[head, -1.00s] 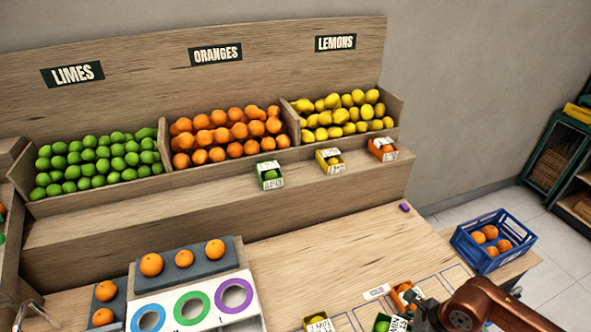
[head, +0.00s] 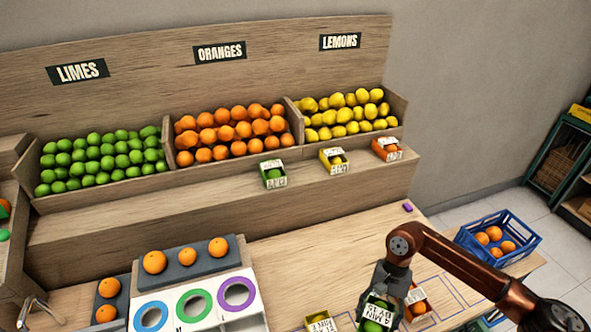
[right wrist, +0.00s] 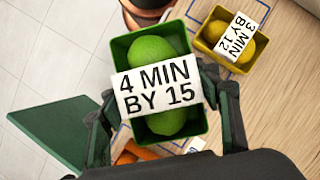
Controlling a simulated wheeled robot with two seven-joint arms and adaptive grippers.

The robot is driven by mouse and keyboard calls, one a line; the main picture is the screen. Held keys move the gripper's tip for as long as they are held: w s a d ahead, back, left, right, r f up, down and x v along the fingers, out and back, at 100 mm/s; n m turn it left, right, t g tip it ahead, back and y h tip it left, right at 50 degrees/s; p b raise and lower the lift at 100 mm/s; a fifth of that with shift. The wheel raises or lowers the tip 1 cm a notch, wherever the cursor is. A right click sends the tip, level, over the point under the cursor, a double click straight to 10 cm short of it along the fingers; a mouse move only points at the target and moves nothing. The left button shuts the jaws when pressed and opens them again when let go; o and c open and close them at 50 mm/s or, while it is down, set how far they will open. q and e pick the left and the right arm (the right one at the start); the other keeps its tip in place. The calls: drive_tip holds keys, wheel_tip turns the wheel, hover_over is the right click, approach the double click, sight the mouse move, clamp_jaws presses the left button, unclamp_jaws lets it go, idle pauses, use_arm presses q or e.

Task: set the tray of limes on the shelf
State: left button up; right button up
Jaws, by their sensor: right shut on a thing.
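The green tray of limes (head: 376,314) is at the bottom of the head view, over the worktop. In the right wrist view the tray (right wrist: 157,52) holds limes and a white label reading "4 MIN BY 15". My right gripper (head: 388,287) is shut on the tray, with one finger on each side in the wrist view. The wooden shelf (head: 130,222) runs below the fruit bins. On it stand a small green tray (head: 273,174), a yellow tray (head: 334,160) and an orange tray (head: 387,149). My left gripper is not in view.
An orange tray (head: 418,304) stands right beside the held tray, and a yellow tray (head: 320,322) to its left. A white panel with coloured rings (head: 193,303) is farther left. A blue crate of oranges (head: 497,239) is at right. The shelf's left stretch is clear.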

drive_tip(key=n, duration=0.1)
drive_tip(key=r+n+h, duration=0.1)
drive_tip(key=n, duration=0.1)
drive_tip(key=w+a+r+n+h, duration=0.1)
drive_tip(key=n, duration=0.1)
drive_tip(key=shift+w+r, duration=0.1)
drive_tip(key=shift+r, duration=0.05)
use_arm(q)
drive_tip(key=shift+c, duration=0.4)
